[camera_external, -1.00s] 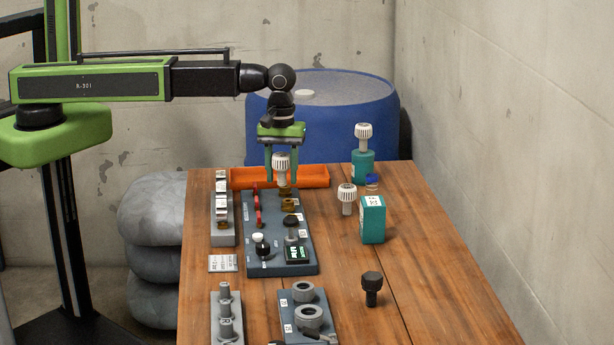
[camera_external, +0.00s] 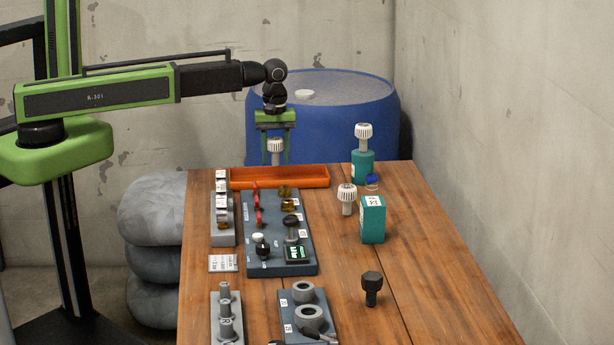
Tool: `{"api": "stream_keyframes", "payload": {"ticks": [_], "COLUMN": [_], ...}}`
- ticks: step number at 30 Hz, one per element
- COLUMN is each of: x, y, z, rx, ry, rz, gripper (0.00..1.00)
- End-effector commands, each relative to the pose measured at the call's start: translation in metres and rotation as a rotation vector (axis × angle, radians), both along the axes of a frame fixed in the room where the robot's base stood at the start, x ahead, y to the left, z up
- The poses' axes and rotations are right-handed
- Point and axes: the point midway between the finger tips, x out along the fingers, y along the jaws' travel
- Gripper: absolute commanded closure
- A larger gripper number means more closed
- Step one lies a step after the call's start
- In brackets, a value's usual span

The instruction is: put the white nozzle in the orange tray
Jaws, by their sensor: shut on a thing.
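My gripper (camera_external: 275,150) points down, shut on a white nozzle (camera_external: 276,146) with a ribbed head. It holds the nozzle upright at the back of the table, over or just behind the orange tray (camera_external: 305,178). The lower end of the nozzle is close to the tray; I cannot tell whether it touches. The tray is long and shallow and lies along the table's back edge.
A teal box (camera_external: 373,219) and a black bolt (camera_external: 372,287) stand to the right. A blue barrel (camera_external: 345,120) is behind the table. The table's right side is mostly clear.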

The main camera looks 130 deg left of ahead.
Motion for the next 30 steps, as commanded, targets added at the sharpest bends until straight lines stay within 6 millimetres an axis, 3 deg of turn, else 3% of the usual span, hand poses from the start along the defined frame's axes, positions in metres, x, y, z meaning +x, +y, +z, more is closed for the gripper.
{"api": "stream_keyframes", "payload": {"ticks": [1, 6, 11, 18, 30], "x": [-0.004, -0.012, -0.013, -0.013, -0.013], "y": [0.012, 0.027, 0.027, 0.027, 0.027], "z": [-0.013, -0.019, -0.021, -0.061, -0.062], "rx": [0.000, 0.000, 0.000, 0.000, 0.000], "ry": [0.000, 0.000, 0.000, 0.000, 0.000], "rz": [0.002, -0.001, -0.001, -0.001, -0.001], "gripper": [0.96, 0.96, 0.96, 0.96, 0.96]}}
